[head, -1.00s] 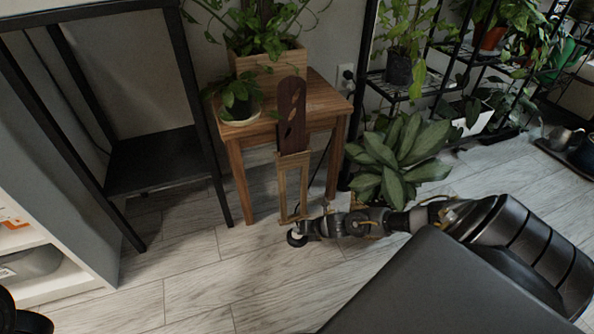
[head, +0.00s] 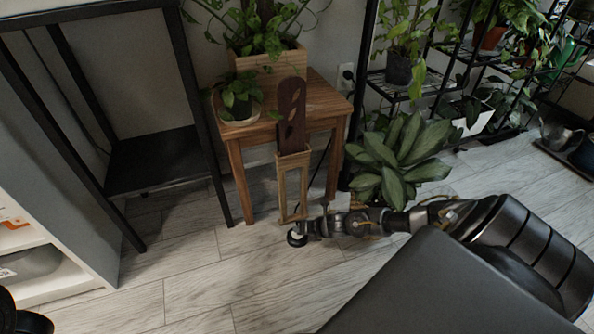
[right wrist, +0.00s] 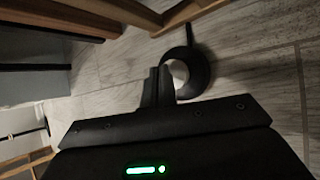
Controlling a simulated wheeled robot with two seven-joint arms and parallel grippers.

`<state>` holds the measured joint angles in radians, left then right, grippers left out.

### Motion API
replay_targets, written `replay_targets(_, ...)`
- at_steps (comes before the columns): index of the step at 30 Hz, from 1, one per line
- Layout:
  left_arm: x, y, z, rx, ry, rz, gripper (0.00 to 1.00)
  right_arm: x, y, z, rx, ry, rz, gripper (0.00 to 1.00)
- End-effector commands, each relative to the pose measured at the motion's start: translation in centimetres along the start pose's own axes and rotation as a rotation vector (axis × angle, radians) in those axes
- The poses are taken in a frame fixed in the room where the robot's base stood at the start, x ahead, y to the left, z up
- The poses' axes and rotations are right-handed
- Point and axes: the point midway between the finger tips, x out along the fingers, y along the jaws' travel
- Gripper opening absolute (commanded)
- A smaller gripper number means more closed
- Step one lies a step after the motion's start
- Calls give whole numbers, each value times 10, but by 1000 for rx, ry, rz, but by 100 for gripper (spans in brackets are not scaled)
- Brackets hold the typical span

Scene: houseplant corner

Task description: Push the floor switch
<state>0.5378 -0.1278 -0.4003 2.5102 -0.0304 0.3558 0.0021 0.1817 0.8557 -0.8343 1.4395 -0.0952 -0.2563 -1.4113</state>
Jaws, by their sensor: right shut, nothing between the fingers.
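The floor switch (head: 297,238) is a small round black thing with a pale middle, on the floor in front of the wooden stool. In the right wrist view the switch (right wrist: 188,74) shows as a dark ring with a black cord running up from it. My right gripper (head: 303,230) is shut and empty. In the right wrist view its fingers (right wrist: 159,86) are at the left edge of the ring and overlap it. I cannot tell whether they touch it or press it.
A wooden stool (head: 235,151) with potted plants stands behind the switch, with a tall wooden piece (head: 291,122) before it. A broad-leaved plant (head: 397,160) is to the right. A black shelf frame (head: 160,160) is at left. The floor (head: 200,285) in front is clear.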

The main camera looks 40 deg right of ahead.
Motion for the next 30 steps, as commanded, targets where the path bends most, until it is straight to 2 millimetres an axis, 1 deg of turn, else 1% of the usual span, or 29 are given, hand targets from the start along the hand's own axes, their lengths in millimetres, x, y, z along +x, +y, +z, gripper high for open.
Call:
replay_targets(14, 0, 0, 0, 0, -2, 0, 36, 0, 0, 0, 0, 0, 0, 0)
replay_targets(24, -5, 0, -1, 0, -2, 0, 36, 6, -5, -5, 0, 0, 0, 0)
replay_targets(30, -5, 0, -1, 0, -2, 0, 36, 6, -5, -5, 0, 0, 0, 0)
